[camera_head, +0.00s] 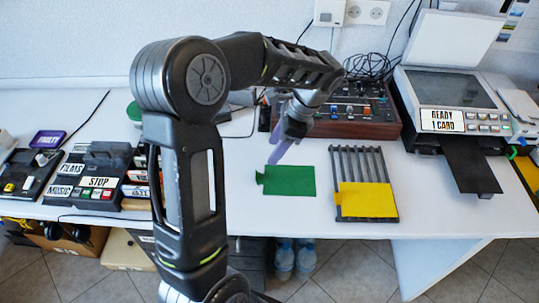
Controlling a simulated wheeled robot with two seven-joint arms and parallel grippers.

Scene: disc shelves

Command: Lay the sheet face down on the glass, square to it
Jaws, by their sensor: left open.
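A scanner with its lid (452,38) raised stands at the right; its dark glass (450,89) is bare. Its front label reads "READY 1 CARD". A yellow sheet (365,200) with a small tab on its left edge lies on the front part of a grey slatted rack (362,165). A green sheet (290,180), also tabbed at the left, lies flat on the table to the left of the rack. I cannot tell which sheet is meant. My left gripper (277,154) is open and empty, pointing down behind the green sheet. My right gripper is not in view.
A brown console (350,118) with knobs stands behind the rack, with black cables behind it. A black tray (470,165) sticks out in front of the scanner. Label boxes and devices (95,175) fill the table's left. My left arm crosses the middle of the view.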

